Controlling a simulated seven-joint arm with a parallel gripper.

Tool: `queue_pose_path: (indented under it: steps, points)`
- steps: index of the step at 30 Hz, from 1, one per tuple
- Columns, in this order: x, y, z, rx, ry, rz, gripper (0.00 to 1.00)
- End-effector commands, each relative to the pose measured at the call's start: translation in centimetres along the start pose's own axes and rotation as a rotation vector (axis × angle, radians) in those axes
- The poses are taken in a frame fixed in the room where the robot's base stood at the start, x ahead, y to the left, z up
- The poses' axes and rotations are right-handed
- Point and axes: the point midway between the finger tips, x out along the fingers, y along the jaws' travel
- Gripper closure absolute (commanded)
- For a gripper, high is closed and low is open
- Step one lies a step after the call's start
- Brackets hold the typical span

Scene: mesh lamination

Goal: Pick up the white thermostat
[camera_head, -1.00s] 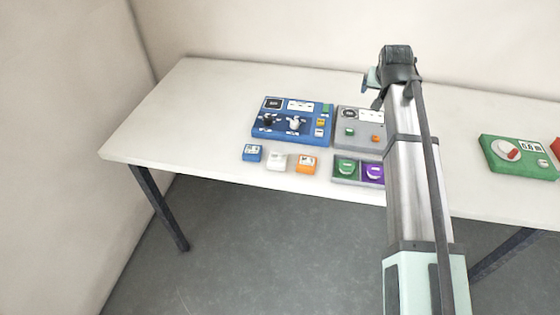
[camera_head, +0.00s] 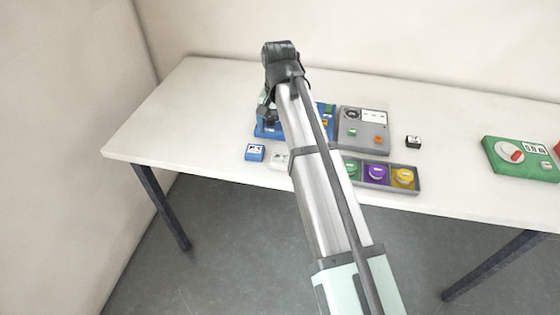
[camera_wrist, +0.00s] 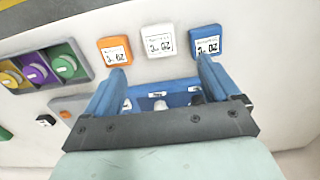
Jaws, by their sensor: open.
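The white thermostat (camera_wrist: 160,41) is a small white block with a label, between the orange thermostat (camera_wrist: 115,50) and the blue thermostat (camera_wrist: 205,40) in the wrist view. In the head view the white thermostat (camera_head: 277,161) shows on the table's near side, partly covered by my arm; the orange one is hidden there. My gripper (camera_wrist: 162,72) is open and empty. Its two blue fingers point toward the row of thermostats, with the white one lying ahead of the gap between them. In the head view my gripper is over the blue panel, mostly hidden by my wrist.
The blue panel (camera_head: 270,131) lies behind the thermostats, beside a grey panel (camera_head: 363,128). A grey tray (camera_head: 413,168) holds green, purple and yellow knobs. A small black-and-white block (camera_head: 413,142) and a green panel (camera_head: 517,157) lie farther right. The table's left part is clear.

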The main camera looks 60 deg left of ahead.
Motion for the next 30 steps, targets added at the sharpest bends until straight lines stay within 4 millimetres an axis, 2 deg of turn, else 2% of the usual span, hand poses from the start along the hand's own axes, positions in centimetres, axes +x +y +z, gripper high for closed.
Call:
queue_pose_path:
  steps: [3, 9, 22, 30]
  points:
    - [2.2, 0.1, 0.1, 0.0, -0.001, 0.001, 0.11]
    - [5.1, 0.1, 0.0, 0.0, 0.0, 0.0, 0.11]
    - [7.2, 0.1, -0.2, -0.001, 0.002, 0.0, 0.11]
    - [10.5, 0.2, -0.3, -0.001, 0.001, 0.0, 0.11]
